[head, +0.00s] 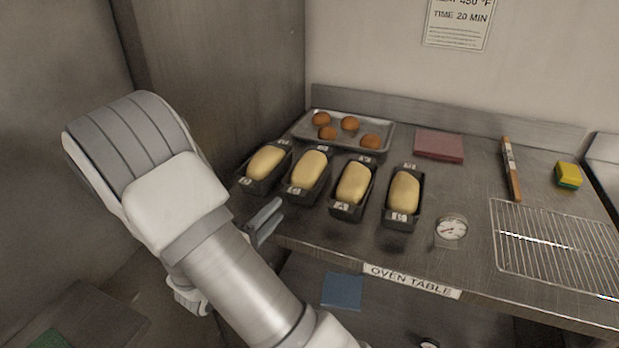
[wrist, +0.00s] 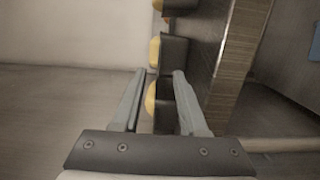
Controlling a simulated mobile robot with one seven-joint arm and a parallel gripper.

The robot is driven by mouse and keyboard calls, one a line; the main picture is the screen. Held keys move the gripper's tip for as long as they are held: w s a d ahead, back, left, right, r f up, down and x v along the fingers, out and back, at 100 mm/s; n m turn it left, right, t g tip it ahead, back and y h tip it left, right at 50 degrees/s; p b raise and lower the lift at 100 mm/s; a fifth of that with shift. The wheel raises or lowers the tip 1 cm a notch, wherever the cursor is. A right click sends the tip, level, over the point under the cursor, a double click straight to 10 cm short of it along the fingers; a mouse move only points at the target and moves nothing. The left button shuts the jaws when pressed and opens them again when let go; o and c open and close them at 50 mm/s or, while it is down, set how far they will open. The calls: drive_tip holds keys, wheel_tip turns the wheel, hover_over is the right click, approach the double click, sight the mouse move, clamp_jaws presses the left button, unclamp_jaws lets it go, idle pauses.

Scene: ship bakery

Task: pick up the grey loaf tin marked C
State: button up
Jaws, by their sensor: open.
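Four dark grey loaf tins with pale yellow dough stand in a row on the oven table. In the head view the third tin (head: 349,214) is marked A and the fourth tin (head: 402,226) B. The labels on the leftmost tin (head: 259,188) and the second tin (head: 307,195) are too small to read surely, so I cannot tell which is C. My gripper (head: 272,217) is open and empty, in front of the leftmost tins near the table's front edge. In the wrist view my gripper (wrist: 159,74) has the nearest tin (wrist: 166,118) showing between its fingers.
A baking tray (head: 384,147) with several brown rolls lies behind the tins. A round dial (head: 452,229), wire rack (head: 550,245), red cloth (head: 439,146), brown-handled tool (head: 511,170) and yellow-green sponge (head: 568,175) are to the right. A wall rises at the left.

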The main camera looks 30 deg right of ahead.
sight(292, 194)
drive_tip(key=x, duration=0.7)
drive_tip(key=shift+w+d, duration=0.15)
drive_tip(key=shift+w, duration=0.05)
clamp_jaws()
drive_tip(key=shift+r, duration=0.1)
idle(1.1)
